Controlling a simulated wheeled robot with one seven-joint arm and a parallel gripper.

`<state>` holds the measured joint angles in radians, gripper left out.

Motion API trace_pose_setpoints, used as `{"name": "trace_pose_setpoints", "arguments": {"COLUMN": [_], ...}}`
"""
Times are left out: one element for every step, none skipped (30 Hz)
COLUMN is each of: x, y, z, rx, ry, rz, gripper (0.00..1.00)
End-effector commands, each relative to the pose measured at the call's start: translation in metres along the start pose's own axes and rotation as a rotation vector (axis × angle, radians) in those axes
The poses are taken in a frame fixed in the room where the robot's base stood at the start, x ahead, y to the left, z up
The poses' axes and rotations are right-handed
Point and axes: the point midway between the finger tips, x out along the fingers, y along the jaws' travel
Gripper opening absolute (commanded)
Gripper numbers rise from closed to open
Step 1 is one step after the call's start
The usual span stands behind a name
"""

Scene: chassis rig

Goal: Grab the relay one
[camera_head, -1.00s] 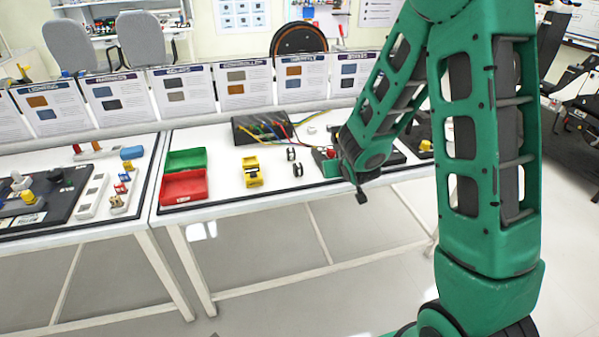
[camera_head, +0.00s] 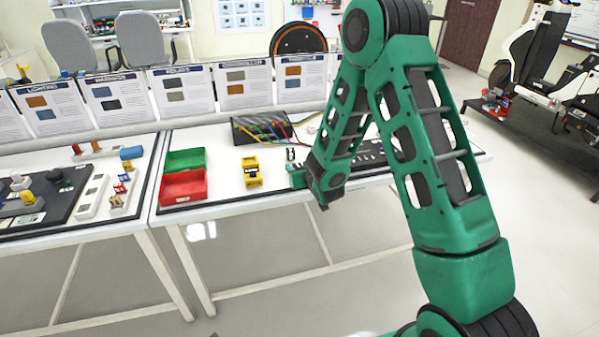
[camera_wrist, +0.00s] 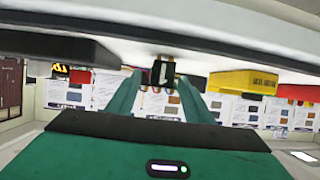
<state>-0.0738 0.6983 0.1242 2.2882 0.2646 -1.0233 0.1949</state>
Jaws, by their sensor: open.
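A small black block with a white mark (camera_wrist: 163,70), which looks like a relay, shows in the wrist view just ahead of and between the fingertips of my gripper (camera_wrist: 161,82). The green fingers are apart, and I see no contact with the block. In the head view, my gripper (camera_head: 297,176) is low over the front of the right table. A small black block (camera_head: 290,154) stands just behind it there. A second such block, seen earlier, is hidden behind my gripper. I cannot tell which of the two the wrist view shows.
A yellow part (camera_head: 252,172) stands left of my gripper, also in the wrist view (camera_wrist: 243,83). Further left are a red bin (camera_head: 184,187) and a green bin (camera_head: 186,160). A black box with coloured wires (camera_head: 262,127) lies behind. Info cards line the table's back.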

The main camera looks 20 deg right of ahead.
Motion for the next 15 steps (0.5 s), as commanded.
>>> {"name": "trace_pose_setpoints", "arguments": {"x": [0.005, 0.009, 0.015, 0.02, 0.025, 0.03, 0.034, 0.037, 0.041, 0.043, 0.045, 0.047, 0.048, 0.048, 0.048], "y": [0.0, -0.001, -0.001, -0.001, -0.002, -0.002, -0.001, -0.001, -0.001, -0.001, -0.002, -0.002, -0.002, -0.002, -0.002], "z": [0.001, 0.001, 0.002, 0.003, 0.002, 0.003, 0.003, 0.003, 0.003, 0.002, 0.002, 0.002, 0.002, 0.002, 0.002], "rx": [0.001, 0.001, 0.001, 0.001, 0.002, 0.002, 0.002, 0.001, 0.0, 0.001, 0.001, 0.001, 0.001, 0.001, 0.001], "ry": [0.0, 0.0, 0.0, 0.0, 0.001, 0.0, 0.0, 0.0, 0.0, 0.001, 0.001, 0.001, 0.0, 0.0, 0.0], "rz": [0.0, 0.0, 0.0, 0.001, 0.001, 0.001, 0.002, 0.002, 0.002, 0.001, 0.001, 0.0, 0.0, 0.0, 0.0], "gripper": [0.47, 0.47, 0.47, 0.47, 0.47, 0.47, 0.47, 0.47, 0.47, 0.47, 0.47, 0.47, 0.47, 0.47, 0.47]}}
